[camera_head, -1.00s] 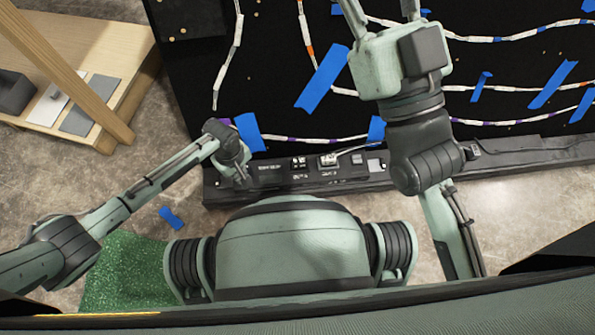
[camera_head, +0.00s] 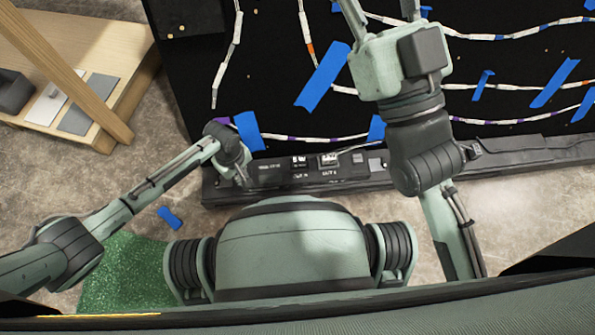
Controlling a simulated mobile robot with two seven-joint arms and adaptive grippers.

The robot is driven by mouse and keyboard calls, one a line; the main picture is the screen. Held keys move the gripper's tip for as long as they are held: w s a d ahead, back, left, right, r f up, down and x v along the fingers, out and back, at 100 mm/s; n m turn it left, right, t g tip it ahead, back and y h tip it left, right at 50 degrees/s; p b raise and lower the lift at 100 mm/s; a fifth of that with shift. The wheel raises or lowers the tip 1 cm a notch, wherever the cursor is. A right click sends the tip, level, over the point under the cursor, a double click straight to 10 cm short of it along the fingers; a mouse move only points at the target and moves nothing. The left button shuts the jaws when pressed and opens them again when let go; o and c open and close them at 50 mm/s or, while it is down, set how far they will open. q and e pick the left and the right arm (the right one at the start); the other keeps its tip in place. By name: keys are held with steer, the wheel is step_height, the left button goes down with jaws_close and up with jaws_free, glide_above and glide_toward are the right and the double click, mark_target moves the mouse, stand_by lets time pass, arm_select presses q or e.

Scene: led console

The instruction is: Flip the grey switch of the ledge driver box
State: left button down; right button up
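The ledge driver box (camera_head: 268,174) is a dark unit with small white markings on the black ledge at the foot of the panel. A small grey piece (camera_head: 373,161) shows near the right end of the box; I cannot tell if it is the switch. My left gripper (camera_head: 241,181) is at the left end of the box, mostly hidden by its own wrist, so its fingers do not read clearly. My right gripper (camera_head: 380,12) is raised over the black panel at the top, its two fingers spread apart, with nothing seen between them.
The black panel (camera_head: 275,60) carries white LED strips (camera_head: 307,40) held by blue tape (camera_head: 323,78). A wooden table (camera_head: 60,80) stands at the left. A blue piece (camera_head: 170,218) and a green mat (camera_head: 125,275) lie on the floor. The ledge (camera_head: 530,155) runs on to the right.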

arm_select(q)
steer(key=shift+f+b, duration=0.35)
steer(key=shift+f, duration=0.35)
steer(key=shift+w, duration=0.15)
steer(key=shift+w+b, duration=0.35)
steer(key=shift+w, duration=0.55)
step_height(320, 180, up, 7)
steer(key=p, duration=0.8)
steer(key=shift+s+p, duration=0.4)
steer(key=shift+s, duration=0.05)
